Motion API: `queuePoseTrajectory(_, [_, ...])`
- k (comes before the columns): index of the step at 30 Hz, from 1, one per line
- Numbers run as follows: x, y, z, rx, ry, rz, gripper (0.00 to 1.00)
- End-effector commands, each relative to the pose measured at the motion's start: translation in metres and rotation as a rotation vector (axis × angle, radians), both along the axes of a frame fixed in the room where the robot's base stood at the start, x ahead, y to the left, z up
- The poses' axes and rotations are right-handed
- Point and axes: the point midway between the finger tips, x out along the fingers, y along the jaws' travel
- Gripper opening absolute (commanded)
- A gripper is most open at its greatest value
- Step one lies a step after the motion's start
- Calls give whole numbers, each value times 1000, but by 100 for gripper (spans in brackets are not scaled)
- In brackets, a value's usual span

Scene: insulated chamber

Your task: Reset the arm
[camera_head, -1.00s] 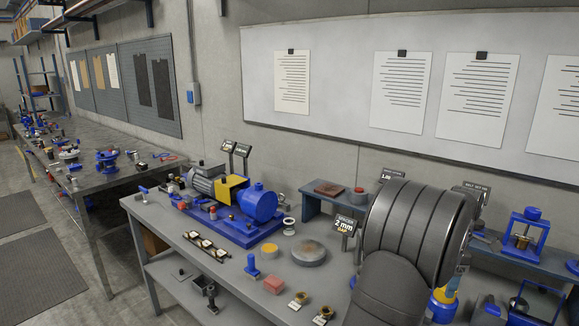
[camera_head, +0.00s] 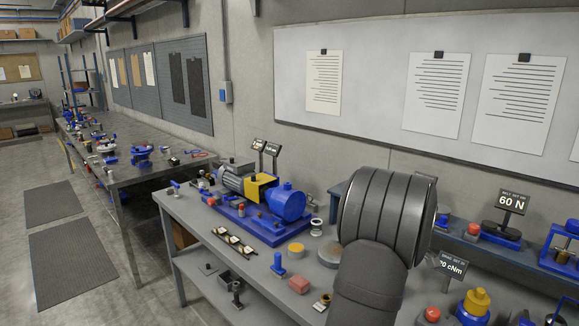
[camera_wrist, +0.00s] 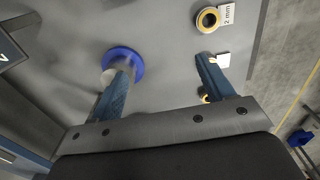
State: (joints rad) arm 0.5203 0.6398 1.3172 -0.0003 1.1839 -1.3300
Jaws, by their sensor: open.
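My gripper (camera_wrist: 165,72) shows in the wrist view with its two blue fingers spread apart and nothing between them. It hangs over a grey bench top (camera_wrist: 165,25). A round blue part with a pale top (camera_wrist: 130,57) lies behind the left finger, partly hidden by it. A brass ring (camera_wrist: 208,19) beside a "2 mm" label (camera_wrist: 227,14) lies beyond the right finger. Another brass piece is mostly hidden behind that finger. In the head view my dark arm covers the right part of the bench, and the gripper itself is hidden.
A blue pump with a motor (camera_head: 262,200) stands on the near bench (camera_head: 195,213). A grey disc (camera_head: 330,255), a red block (camera_head: 299,284) and a blue part (camera_head: 278,265) lie near my arm. A raised blue shelf with a "60 N" sign (camera_head: 512,201) stands at right.

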Motion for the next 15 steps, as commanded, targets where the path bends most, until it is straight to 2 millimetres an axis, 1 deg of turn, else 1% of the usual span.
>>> queuePoseTrajectory(1, [3, 11, -2, 1, 1, -19, 74])
queuePoseTrajectory(3, [7, 24, -6, 1, 1, -53, 74])
queuePoseTrajectory(15, [21, 96, -25, 1, 2, -248, 74])
